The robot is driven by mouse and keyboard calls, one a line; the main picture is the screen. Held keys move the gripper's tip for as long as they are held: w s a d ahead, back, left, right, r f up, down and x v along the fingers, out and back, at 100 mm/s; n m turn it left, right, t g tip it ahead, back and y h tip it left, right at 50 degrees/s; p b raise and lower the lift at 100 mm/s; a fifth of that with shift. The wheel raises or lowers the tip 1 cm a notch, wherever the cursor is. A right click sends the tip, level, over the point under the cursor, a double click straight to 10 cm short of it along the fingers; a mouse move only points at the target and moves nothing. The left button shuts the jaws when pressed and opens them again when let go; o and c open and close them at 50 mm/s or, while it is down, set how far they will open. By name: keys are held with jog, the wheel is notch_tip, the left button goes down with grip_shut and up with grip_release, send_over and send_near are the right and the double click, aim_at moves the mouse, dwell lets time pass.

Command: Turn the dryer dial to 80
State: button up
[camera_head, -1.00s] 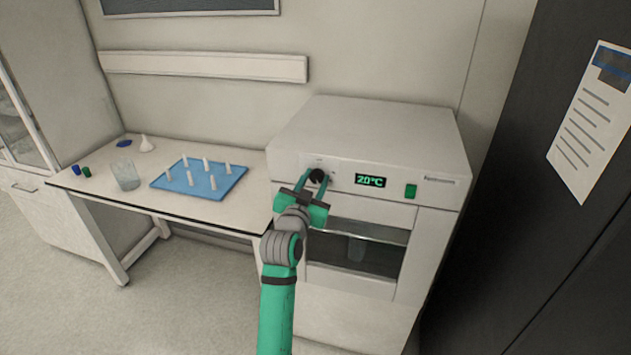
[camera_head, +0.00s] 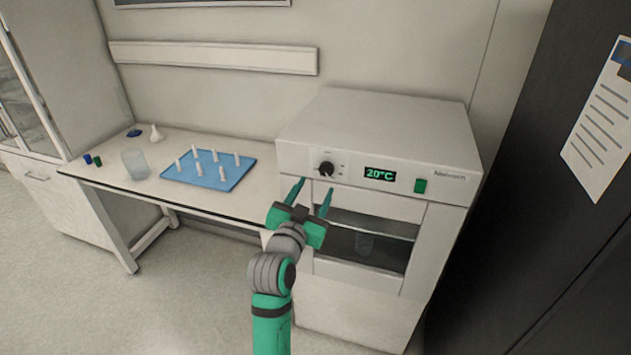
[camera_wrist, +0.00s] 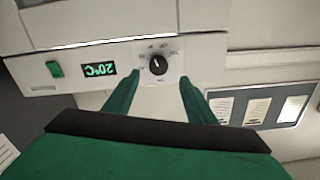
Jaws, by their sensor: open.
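The dryer (camera_head: 390,128) is a white box with a black dial (camera_head: 326,169) on its front panel, left of a green display (camera_head: 380,174) reading 20°C. In the wrist view the dial (camera_wrist: 158,64) shows upside down, with small markings around it and a pale pointer line. My gripper (camera_head: 314,187) is open and empty. Its green fingertips are just below the dial in the head view, apart from it. In the wrist view the open fingers (camera_wrist: 160,88) lie on either side below the dial, with a gap to it.
A green switch (camera_head: 420,186) is right of the display. Below is the dryer's glass window (camera_head: 365,240), with a beaker faintly visible behind it. A dark cabinet (camera_head: 545,190) stands at right.

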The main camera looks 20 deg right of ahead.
jog(key=shift+v, duration=1.2)
jog(key=shift+s+d, duration=0.1)
